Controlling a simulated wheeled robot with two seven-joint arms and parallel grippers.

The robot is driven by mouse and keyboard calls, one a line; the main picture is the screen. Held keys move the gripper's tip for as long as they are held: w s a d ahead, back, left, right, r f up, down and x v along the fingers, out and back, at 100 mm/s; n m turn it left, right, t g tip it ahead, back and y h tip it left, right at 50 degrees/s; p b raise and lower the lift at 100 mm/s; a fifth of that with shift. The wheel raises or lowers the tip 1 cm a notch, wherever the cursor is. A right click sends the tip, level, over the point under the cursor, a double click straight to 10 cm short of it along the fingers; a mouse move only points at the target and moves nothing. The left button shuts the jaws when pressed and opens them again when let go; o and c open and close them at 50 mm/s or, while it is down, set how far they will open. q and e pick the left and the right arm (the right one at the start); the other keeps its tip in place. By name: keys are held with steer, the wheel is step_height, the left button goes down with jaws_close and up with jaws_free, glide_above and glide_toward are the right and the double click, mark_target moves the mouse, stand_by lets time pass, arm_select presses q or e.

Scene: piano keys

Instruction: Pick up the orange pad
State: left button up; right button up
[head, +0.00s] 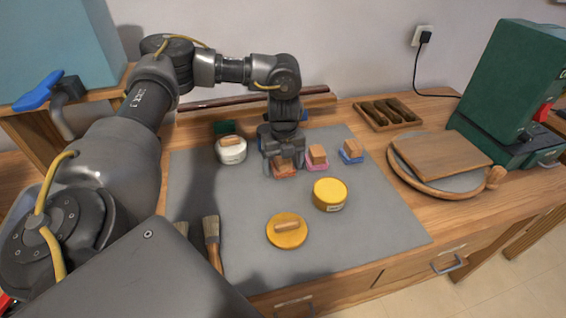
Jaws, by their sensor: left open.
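The orange pad (285,171) lies on the grey mat (380,220) near its back middle, with a wooden block-like grip on top. My left gripper (284,162) points down over it, its fingers open and reaching around the grip. The gripper partly hides the pad, and I cannot tell whether the fingers touch it. The right gripper is not in view.
A pink pad (317,158) sits close to the right, and a blue pad (351,152) farther right. A white jar (231,150) stands left, a yellow jar (330,195) in front. A yellow lid (287,231) and a brush (212,240) lie nearer. The mat's front right is clear.

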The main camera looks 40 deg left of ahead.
arm_select(q)
steer(key=c, duration=1.1)
steer(key=shift+w+r, duration=0.1)
steer(key=shift+r, duration=0.35)
steer(key=r, duration=0.3)
steer(key=shift+d, duration=0.3)
steer(key=s+d+r, duration=0.2)
steer(key=d+r, duration=0.1)
steer(key=d, duration=0.1)
steer(key=s+d+r, duration=0.2)
steer(key=d+r, duration=0.1)
steer(key=d, duration=0.1)
steer(key=s+d+r, duration=0.2)
steer(key=d+r, duration=0.1)
steer(key=d, duration=0.1)
steer(key=shift+s, duration=0.25)
